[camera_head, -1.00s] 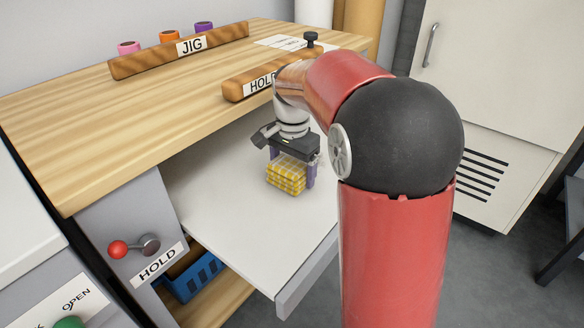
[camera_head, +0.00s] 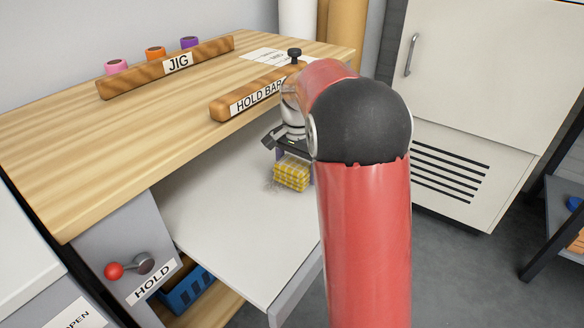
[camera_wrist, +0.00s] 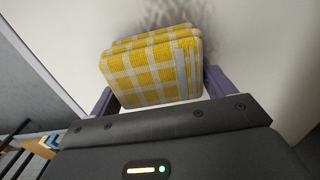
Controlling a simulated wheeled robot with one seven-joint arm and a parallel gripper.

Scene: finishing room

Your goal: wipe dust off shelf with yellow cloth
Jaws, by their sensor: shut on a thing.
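A folded yellow-and-white checked cloth (camera_head: 291,174) is between the purple fingers of my gripper (camera_wrist: 160,90), which is shut on it. The cloth also fills the upper middle of the wrist view (camera_wrist: 150,68). It is low over the white shelf (camera_head: 225,215) under the wooden worktop; I cannot tell whether it touches. A faint grey dust patch (camera_head: 271,186) shows just left of the cloth. In the wrist view a darker smudge or shadow (camera_wrist: 175,12) lies beyond the cloth. My arm hides the shelf's right part.
The wooden worktop (camera_head: 100,150) overhangs the shelf, with a HOLD BAR block (camera_head: 235,106) near its front edge and a JIG rack (camera_head: 150,77) behind. A red-knobbed HOLD lever (camera_head: 115,271) is at lower left. A blue crate (camera_head: 185,292) sits below. The shelf's left part is clear.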

